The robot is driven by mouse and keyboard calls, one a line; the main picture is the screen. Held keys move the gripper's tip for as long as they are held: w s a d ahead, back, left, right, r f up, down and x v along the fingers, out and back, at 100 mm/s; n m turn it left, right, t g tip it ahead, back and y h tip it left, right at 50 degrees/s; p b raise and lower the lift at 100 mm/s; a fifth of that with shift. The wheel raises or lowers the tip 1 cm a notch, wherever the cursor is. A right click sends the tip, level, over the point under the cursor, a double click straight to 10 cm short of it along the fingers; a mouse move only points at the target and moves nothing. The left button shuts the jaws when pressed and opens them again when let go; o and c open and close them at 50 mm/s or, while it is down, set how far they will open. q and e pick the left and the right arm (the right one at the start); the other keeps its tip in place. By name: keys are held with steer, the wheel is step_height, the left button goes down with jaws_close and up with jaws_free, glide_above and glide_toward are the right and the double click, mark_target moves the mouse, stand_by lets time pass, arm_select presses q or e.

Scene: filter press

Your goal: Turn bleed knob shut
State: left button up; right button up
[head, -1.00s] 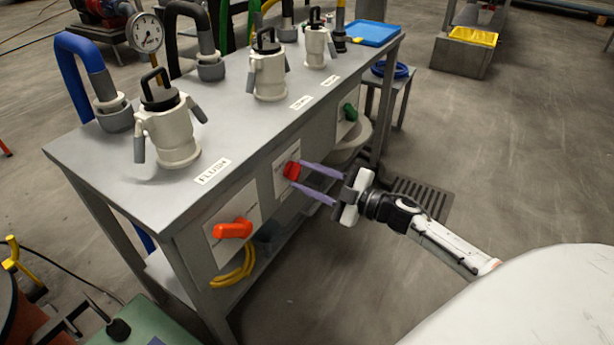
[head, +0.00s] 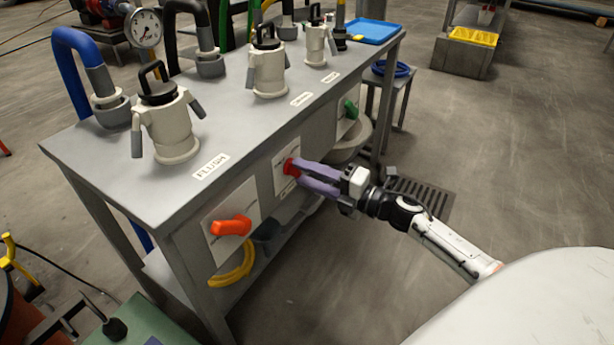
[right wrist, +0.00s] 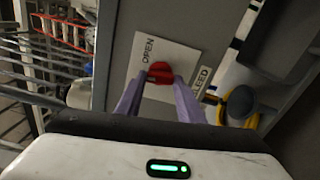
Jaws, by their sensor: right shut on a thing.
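The red bleed knob (head: 289,166) sits on a white plate on the side panel of the grey bench. In the right wrist view the knob (right wrist: 160,70) lies between the fingertips, and the plate around it reads OPEN, with a BLEED label beside it. My right gripper (head: 297,172) reaches in from the right, its two purple fingers shut on the knob. The fingers hide part of the knob, and I cannot tell its exact angle. My left gripper is not in view.
An orange-red handle (head: 231,226) is on the panel to the left, and a green knob (head: 350,109) is farther back. White valve bodies and hoses stand on the bench top (head: 232,120). Yellow hose (head: 233,268) lies below. The floor to the right is open.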

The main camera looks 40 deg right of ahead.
steer(key=shift+f+n+b, duration=0.15)
steer(key=shift+n+b, duration=0.2)
steer(key=shift+n, duration=1.05)
steer(key=shift+n+b, duration=0.4)
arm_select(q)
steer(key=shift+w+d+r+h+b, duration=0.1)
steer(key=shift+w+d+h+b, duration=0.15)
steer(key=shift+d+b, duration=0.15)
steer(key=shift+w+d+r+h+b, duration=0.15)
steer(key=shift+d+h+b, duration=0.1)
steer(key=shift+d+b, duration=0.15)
arm_select(e)
steer(key=shift+n, duration=1.8)
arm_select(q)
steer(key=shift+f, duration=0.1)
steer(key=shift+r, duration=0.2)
arm_select(e)
steer(key=o, duration=1.1)
steer(key=shift+c, duration=0.2)
steer(key=shift+s, duration=0.1)
